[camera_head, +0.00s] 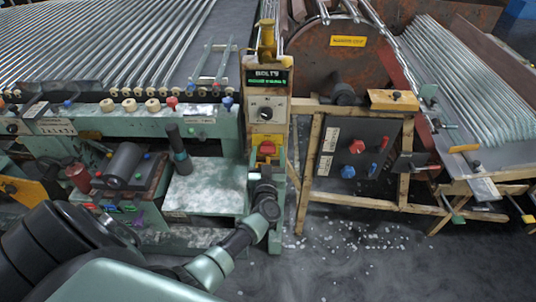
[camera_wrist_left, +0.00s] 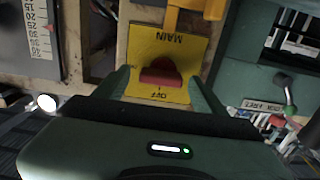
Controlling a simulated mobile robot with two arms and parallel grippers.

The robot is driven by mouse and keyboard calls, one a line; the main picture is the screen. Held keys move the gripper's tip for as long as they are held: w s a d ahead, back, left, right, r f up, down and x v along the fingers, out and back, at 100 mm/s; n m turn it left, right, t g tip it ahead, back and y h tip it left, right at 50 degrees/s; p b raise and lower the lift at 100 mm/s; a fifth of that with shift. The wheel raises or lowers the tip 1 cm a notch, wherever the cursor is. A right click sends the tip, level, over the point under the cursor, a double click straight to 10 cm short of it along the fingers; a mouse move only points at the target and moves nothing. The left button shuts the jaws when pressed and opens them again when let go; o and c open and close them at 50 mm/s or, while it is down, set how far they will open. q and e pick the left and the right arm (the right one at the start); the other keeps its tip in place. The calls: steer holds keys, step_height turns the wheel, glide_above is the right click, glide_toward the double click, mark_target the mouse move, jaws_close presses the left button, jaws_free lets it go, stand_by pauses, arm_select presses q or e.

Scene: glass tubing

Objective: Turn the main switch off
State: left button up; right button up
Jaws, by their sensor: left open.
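The main switch (camera_head: 267,148) is a red knob on a yellow plate, low on the front of the narrow column. In the left wrist view the red knob (camera_wrist_left: 161,74) lies crosswise on its yellow plate (camera_wrist_left: 170,50), whose words MAIN and OFF appear upside down. My left gripper (camera_head: 265,175) is just below the switch in the head view. In the left wrist view its open fingers (camera_wrist_left: 158,79) appear on either side of the knob, with gaps between. I cannot tell how deep they reach. My right gripper is not in view.
A grey dial panel (camera_head: 265,109) and a BOLTS display (camera_head: 268,77) sit above the switch. To the right, a dark panel (camera_head: 350,150) carries red and blue knobs. A green workbench (camera_head: 205,195) stands left. Small pale bits litter the floor (camera_head: 340,250).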

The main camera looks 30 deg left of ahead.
arm_select(q)
steer(key=c, duration=1.4)
steer(key=shift+o, duration=0.2)
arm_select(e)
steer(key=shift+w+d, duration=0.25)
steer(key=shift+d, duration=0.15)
arm_select(q)
steer(key=shift+n, duration=0.4)
steer(key=n, duration=0.2)
steer(key=shift+n, duration=0.4)
steer(key=n+b, duration=0.1)
steer(key=n, duration=0.3)
steer(key=shift+s+a+n, duration=0.1)
steer(key=shift+n, duration=0.2)
steer(key=n+b, duration=0.1)
steer(key=n, duration=0.4)
steer(key=shift+a+f+b, duration=0.1)
steer(key=shift+f+b, duration=0.05)
steer(key=shift+b, duration=0.25)
steer(key=shift+s+n+b, duration=0.1)
steer(key=shift+n+b, duration=0.6)
steer(key=shift+n, duration=1.5)
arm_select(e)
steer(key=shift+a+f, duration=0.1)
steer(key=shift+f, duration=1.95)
arm_select(q)
steer(key=shift+n, duration=0.3)
